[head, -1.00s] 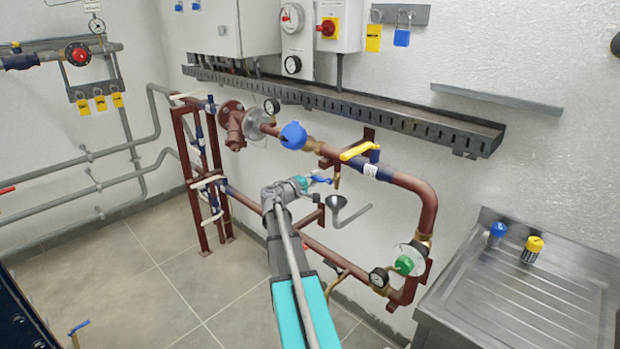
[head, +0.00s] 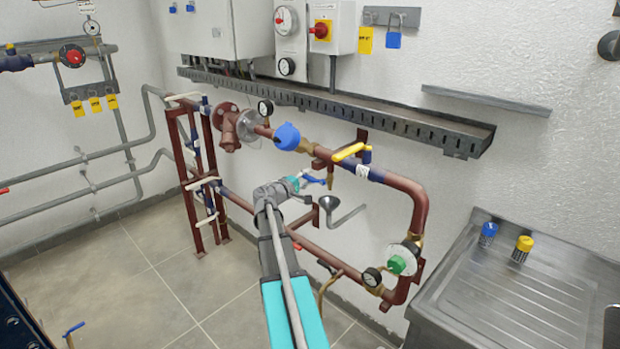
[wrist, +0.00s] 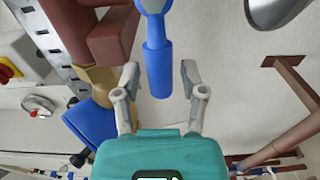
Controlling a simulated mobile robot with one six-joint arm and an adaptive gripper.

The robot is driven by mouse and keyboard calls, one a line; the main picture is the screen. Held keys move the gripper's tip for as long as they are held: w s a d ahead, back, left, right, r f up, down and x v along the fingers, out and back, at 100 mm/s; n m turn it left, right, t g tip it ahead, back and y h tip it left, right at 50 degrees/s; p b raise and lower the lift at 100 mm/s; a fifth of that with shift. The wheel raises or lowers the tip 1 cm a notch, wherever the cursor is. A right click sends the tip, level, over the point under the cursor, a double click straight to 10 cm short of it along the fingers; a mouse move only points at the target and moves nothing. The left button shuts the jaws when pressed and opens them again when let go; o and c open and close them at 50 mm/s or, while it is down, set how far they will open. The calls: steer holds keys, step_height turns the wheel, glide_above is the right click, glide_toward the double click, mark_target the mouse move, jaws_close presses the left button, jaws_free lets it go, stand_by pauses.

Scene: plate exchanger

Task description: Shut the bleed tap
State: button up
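The bleed tap has a blue lever (head: 315,180) that shows just beyond my gripper (head: 300,181) in the head view, close to a small brass outlet and a grey funnel (head: 330,203). In the wrist view the blue lever (wrist: 158,68) hangs down from the top, its end lying between the two grey fingers of my gripper (wrist: 160,78). The fingers are open, with a visible gap on each side of the lever. The valve body is mostly out of the wrist view, and the funnel (wrist: 275,10) shows at its upper right.
A yellow lever (head: 348,152) sits on the red-brown pipe above. A blue round-headed fitting (head: 287,136) is up and left, also in the wrist view (wrist: 92,128). A slotted tray (head: 340,107) runs along the wall. A steel sink unit (head: 510,300) stands right.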

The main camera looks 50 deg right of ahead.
steer(key=shift+s+d, duration=0.1)
steer(key=shift+s, duration=0.05)
stand_by(0.4)
steer(key=a, duration=0.8)
steer(key=shift+w, duration=0.4)
stand_by(0.3)
